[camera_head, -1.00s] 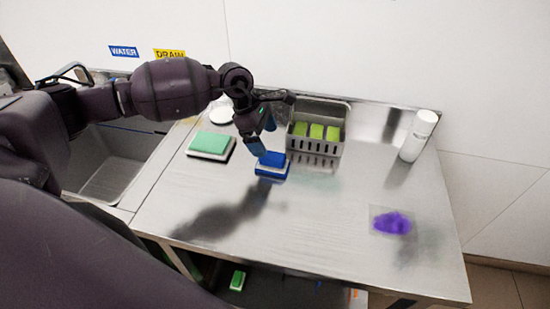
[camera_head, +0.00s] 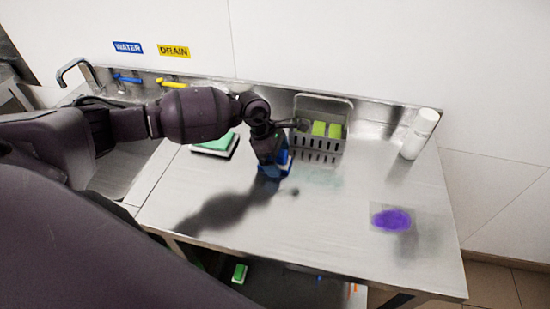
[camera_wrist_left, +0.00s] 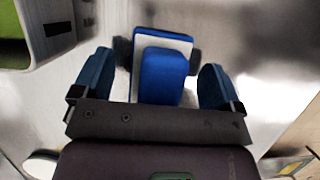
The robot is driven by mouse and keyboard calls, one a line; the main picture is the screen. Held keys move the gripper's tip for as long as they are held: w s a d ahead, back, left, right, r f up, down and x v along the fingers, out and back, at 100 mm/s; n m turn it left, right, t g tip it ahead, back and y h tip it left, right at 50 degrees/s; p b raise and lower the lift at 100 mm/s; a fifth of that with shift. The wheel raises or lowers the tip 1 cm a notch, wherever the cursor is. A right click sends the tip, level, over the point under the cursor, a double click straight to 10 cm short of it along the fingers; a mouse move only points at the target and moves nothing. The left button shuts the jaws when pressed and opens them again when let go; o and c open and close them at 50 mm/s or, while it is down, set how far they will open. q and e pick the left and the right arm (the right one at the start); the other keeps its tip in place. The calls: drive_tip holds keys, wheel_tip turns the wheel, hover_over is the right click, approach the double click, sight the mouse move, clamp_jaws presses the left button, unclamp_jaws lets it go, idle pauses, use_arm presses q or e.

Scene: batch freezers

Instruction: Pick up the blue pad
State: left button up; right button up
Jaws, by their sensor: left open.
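The blue pad (camera_wrist_left: 162,76) lies on the steel counter, and in the left wrist view it shows a blue top over a white layer and a blue base. In the head view the pad (camera_head: 285,162) is mostly hidden behind my left gripper (camera_head: 272,170). In the left wrist view my left gripper (camera_wrist_left: 153,85) is open, with one blue fingertip on either side of the pad and gaps between. I cannot tell how high the fingertips are above the counter. My right gripper is not in view.
A steel basket (camera_head: 316,146) with green pads stands behind the blue pad. A green pad (camera_head: 214,143) lies to the left, near the sink. A white bottle (camera_head: 419,134) stands at the back right. A purple patch (camera_head: 392,220) lies at the right. The front middle counter is clear.

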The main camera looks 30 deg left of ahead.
use_arm(q)
drive_tip(key=c, duration=1)
drive_tip(key=shift+c, duration=0.2)
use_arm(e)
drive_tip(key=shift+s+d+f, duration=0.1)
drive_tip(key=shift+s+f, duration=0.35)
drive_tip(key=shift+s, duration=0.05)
use_arm(q)
drive_tip(key=shift+r, duration=0.1)
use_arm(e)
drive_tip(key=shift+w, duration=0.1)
